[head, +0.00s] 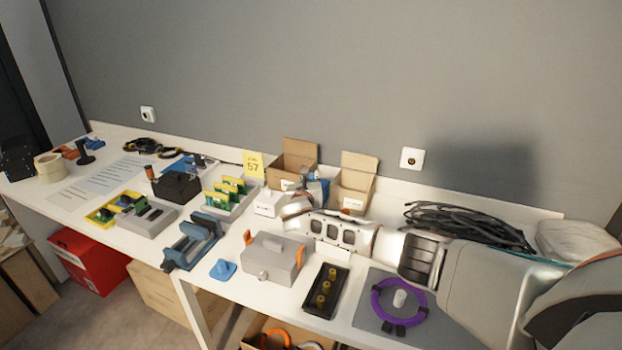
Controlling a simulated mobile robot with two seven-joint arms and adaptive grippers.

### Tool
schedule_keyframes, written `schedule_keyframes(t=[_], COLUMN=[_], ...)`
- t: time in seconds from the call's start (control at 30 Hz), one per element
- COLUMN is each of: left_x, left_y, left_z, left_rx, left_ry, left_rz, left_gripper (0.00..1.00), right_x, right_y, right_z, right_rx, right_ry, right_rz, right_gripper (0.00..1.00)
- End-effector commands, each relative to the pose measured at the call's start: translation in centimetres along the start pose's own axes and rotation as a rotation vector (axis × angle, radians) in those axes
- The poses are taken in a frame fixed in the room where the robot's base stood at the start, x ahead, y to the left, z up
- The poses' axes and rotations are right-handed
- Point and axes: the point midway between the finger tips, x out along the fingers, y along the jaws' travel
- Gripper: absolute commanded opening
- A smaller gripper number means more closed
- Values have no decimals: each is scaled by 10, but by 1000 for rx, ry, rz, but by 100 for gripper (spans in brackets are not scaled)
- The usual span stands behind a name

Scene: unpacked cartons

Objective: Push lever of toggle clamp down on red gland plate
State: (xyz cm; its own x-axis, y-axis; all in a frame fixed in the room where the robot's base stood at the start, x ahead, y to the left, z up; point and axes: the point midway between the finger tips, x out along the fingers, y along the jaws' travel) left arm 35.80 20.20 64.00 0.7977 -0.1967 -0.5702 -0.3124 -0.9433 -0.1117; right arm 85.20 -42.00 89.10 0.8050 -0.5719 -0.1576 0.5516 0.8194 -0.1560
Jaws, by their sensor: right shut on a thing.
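My right arm reaches in from the right, low over the bench. Its gripper (308,185) is at the front of the open cartons. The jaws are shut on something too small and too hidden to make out. I cannot clearly pick out a toggle clamp lever or a red gland plate. An orange-red piece (68,153) lies at the far left of the bench beside a dark upright part (85,146), but I cannot tell what it is. My right gripper is far from it. My left gripper is not in view.
Two open cartons (357,167) stand by the wall. A grey box with orange clasps (275,258), a blue vise (192,243), a black tray (325,291) and a purple ring (377,302) crowd the front. Black cables (465,226) lie behind my arm. Papers (115,176) lie flat at left.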

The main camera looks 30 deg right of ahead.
Motion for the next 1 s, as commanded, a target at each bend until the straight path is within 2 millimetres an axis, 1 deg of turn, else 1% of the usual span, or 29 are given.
schedule_keyframes(t=[0.03,0.33,0.37,0.4,0.43,0.8,0.93,1.0], left_x=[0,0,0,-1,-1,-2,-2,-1], left_y=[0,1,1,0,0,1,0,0], left_z=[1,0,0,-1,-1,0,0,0], left_rx=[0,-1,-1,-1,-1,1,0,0], left_ry=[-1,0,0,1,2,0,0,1], left_rz=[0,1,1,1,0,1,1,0], left_gripper=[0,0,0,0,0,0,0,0], right_x=[-2,-2,-2,-2,-2,-2,-9,-15], right_y=[2,2,2,2,2,1,2,2], right_z=[-4,-5,-5,-5,-5,-3,-3,-4], right_rx=[-5,-6,-7,-7,-7,-4,-3,-2], right_ry=[2,3,3,3,3,1,1,1], right_rz=[2,2,3,3,3,1,2,4], right_gripper=[0,0,18,29,33,33,33,33])
